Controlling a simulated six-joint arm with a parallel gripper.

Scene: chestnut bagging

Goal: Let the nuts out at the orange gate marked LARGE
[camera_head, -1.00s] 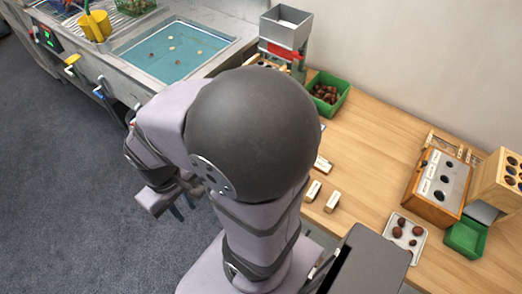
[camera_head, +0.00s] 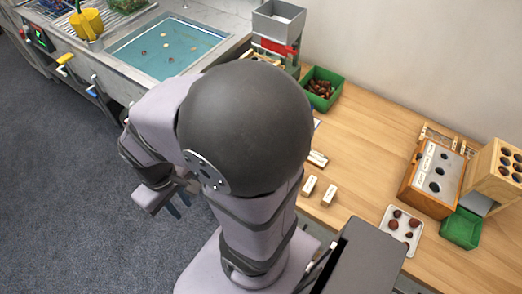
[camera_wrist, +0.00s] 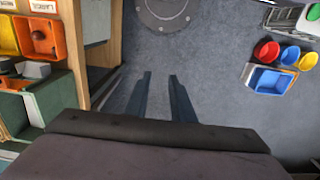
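My gripper (camera_wrist: 160,95) is open and empty in the wrist view, its two dark fingers apart over the grey floor. In the head view, my gripper (camera_head: 176,206) hangs over the floor left of my arm. A LARGE label (camera_wrist: 43,6) shows at the top left of the wrist view, above an orange bin (camera_wrist: 57,44). A yellow bin (camera_wrist: 8,38) stands to its left. I cannot make out the orange gate itself or its position. Brown nuts lie in a green box (camera_head: 333,101) on the wooden table in the head view.
A blue water basin (camera_head: 165,50) with levers along its front is at upper left. A grey hopper (camera_head: 279,22) stands at the table's back. A white tray (camera_head: 384,222) of nuts lies at right. Coloured bins (camera_wrist: 270,78) stand across the floor, which is largely clear.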

